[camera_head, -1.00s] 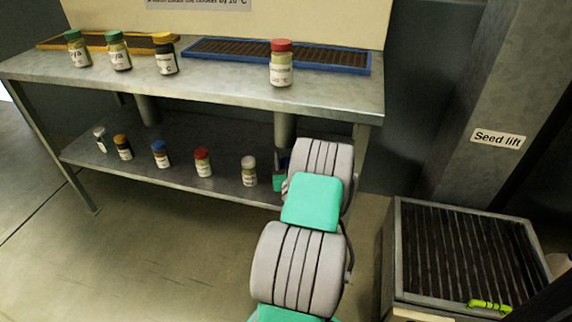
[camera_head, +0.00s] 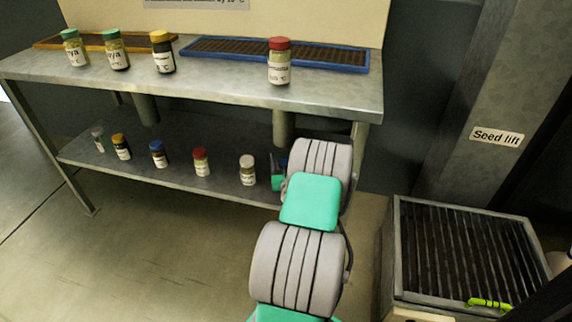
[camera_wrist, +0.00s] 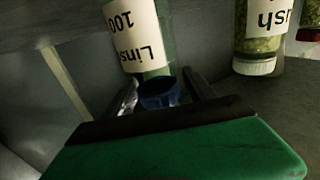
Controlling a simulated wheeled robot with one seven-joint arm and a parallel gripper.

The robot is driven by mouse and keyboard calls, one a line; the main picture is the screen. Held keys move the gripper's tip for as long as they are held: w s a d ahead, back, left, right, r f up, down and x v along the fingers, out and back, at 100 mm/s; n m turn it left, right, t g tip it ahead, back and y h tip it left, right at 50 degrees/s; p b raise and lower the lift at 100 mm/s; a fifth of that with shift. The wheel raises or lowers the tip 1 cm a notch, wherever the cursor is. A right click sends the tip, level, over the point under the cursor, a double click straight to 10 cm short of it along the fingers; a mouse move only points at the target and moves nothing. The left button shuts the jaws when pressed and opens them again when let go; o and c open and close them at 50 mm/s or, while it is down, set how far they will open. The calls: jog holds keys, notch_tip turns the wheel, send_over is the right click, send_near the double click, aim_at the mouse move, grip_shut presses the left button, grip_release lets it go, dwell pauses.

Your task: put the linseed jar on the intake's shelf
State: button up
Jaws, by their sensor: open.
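The linseed jar (camera_wrist: 136,40) shows upside down in the wrist view, with a white label reading "Lins… 100" and a blue lid (camera_wrist: 160,94). My gripper (camera_wrist: 163,88) is open, with one finger on each side of the lid; I cannot tell whether either touches it. In the head view my gripper is at the right end of the bench's lower shelf (camera_head: 222,187), and my arm mostly hides it and the jar. The seed lift's intake box (camera_head: 390,262), with a dark grated top, stands at the lower right. I cannot make out a separate shelf on it.
A white-lidded jar (camera_head: 247,171) stands beside my gripper, with several more jars farther left. The bench top (camera_head: 220,82) carries a red-lidded jar (camera_head: 279,62), other jars and two framed trays. A lime-green object (camera_head: 489,304) lies on the intake box's front edge.

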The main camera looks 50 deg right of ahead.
jog(key=b+v, duration=0.2)
jog(key=v, duration=1)
jog(key=w+a+r+n+t+y, duration=0.2)
jog(key=w+a+n+y, duration=0.75)
jog(key=w+a, duration=0.6)
jog(key=s+a+n+g+y, duration=0.1)
jog(key=s+a+g+y, duration=0.25)
jog(key=a, duration=0.75)
jog(key=s+a+n+g+y, duration=0.15)
jog(key=a+g, duration=0.35)
jog(key=a, duration=0.6)
jog(key=s+a+r+m+g+h, duration=0.25)
jog(key=s+g, duration=0.25)
jog(key=s, duration=0.8)
notch_tip(320, 180, up, 44)
jog(key=w+t+p, duration=0.1)
jog(key=w+p, duration=0.1)
jog(key=p, duration=3.8)
jog(key=shift+m+t+y+p, duration=0.3)
jog(key=shift+m+t+p, duration=0.05)
